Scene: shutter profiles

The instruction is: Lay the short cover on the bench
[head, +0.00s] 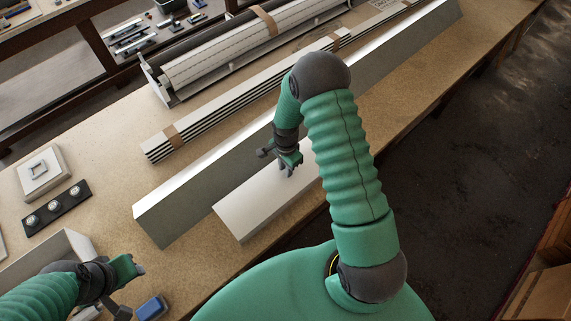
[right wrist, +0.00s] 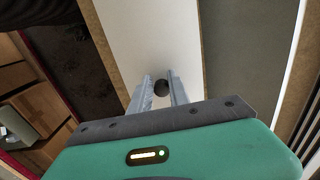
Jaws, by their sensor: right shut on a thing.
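The short cover (head: 245,206) is a pale, flat-topped piece along the bench's front edge, in front of a longer pale profile (head: 200,190). My right gripper (head: 287,169) is over its top. Whether the cover's underside touches the bench (head: 110,190) cannot be told. My left gripper (head: 135,268) is at the lower left, away from the cover, by an open box; its jaw gap is not clear.
Banded slats (head: 240,95) and a roller in a housing (head: 230,50) lie farther back. At left are a white block with a square ring (head: 42,172), a black strip with round knobs (head: 55,208), a light box (head: 60,250) and a blue item (head: 151,307). Dark floor lies right.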

